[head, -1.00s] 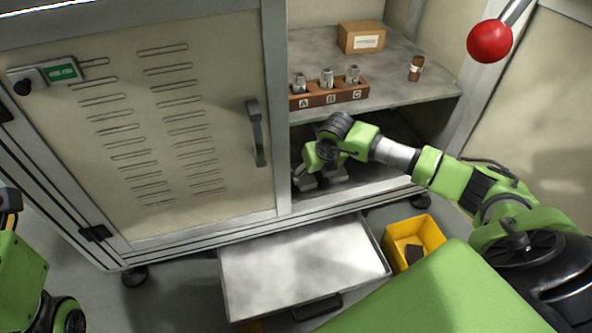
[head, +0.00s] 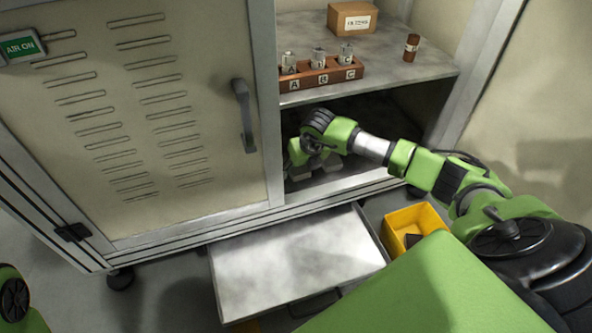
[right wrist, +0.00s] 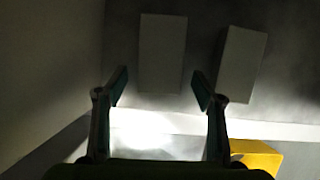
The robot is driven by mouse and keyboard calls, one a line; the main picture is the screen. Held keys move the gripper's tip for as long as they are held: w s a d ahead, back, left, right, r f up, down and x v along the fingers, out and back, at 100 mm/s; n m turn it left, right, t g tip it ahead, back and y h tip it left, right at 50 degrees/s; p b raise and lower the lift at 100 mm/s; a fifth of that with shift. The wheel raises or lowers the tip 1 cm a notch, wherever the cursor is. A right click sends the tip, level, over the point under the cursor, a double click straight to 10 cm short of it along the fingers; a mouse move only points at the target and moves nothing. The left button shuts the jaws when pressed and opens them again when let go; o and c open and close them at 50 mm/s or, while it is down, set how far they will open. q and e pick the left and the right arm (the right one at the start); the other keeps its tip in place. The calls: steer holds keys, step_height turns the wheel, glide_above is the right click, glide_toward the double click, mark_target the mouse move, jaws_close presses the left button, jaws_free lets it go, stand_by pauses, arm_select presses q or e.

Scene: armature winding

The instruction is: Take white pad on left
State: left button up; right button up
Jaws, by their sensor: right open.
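Two pale block-like pads lie side by side on a dark surface in the right wrist view: the left pad (right wrist: 162,52) and the right pad (right wrist: 239,65). My right gripper (right wrist: 160,84) is open and empty. Its fingertips stand apart just short of the left pad's near end, roughly in line with that pad. In the head view my right gripper (head: 312,163) is inside the cabinet's lower compartment, below the shelf.
The shelf (head: 420,68) above my right gripper holds a rack (head: 320,75) with metal cylinders, a cardboard box (head: 352,17) and a brown bottle (head: 411,47). The cabinet door (head: 205,165) bounds the left. An open drawer (head: 290,262) and yellow bin (head: 415,222) are below.

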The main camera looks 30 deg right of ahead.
steer(key=shift+w+f, duration=0.1)
steer(key=c, duration=1)
